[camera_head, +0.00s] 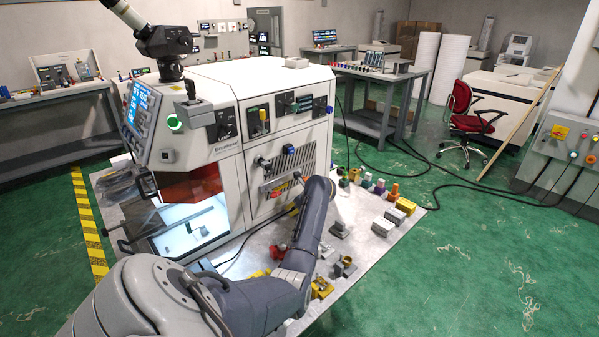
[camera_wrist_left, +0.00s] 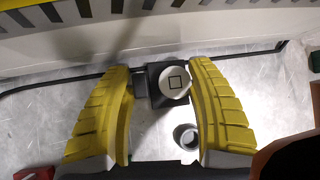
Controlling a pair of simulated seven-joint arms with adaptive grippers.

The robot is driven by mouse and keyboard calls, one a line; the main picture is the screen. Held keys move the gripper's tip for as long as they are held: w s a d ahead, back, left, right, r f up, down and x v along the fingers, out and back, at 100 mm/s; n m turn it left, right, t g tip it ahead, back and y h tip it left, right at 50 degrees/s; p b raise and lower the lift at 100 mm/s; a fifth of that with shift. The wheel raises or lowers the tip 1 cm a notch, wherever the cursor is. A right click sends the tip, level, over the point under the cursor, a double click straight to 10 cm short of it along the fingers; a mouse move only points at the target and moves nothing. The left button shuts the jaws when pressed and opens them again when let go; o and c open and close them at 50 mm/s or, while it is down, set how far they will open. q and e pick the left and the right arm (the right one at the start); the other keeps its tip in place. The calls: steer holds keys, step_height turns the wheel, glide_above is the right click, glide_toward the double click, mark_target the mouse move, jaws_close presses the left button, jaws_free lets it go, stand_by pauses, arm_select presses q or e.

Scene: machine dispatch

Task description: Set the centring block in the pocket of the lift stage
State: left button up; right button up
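My left gripper (camera_wrist_left: 162,68) is open in the left wrist view, its two yellow fingers apart with nothing seen held. In the head view my left arm hides the gripper's fingers. I cannot tell which piece is the centring block. My right gripper is not in view.
A grey ring-shaped cup (camera_wrist_left: 187,136) sits just nearer than the stage. The white machine (camera_head: 285,120) stands beside the pale floor plate (camera_head: 372,240). Grey fixtures (camera_head: 344,267), a yellow block (camera_head: 395,215) and several coloured pieces lie there. A dark cable (camera_wrist_left: 60,83) runs along the machine.

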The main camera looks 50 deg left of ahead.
arm_select(q)
steer(key=c, duration=0.9)
steer(key=shift+r, duration=0.15)
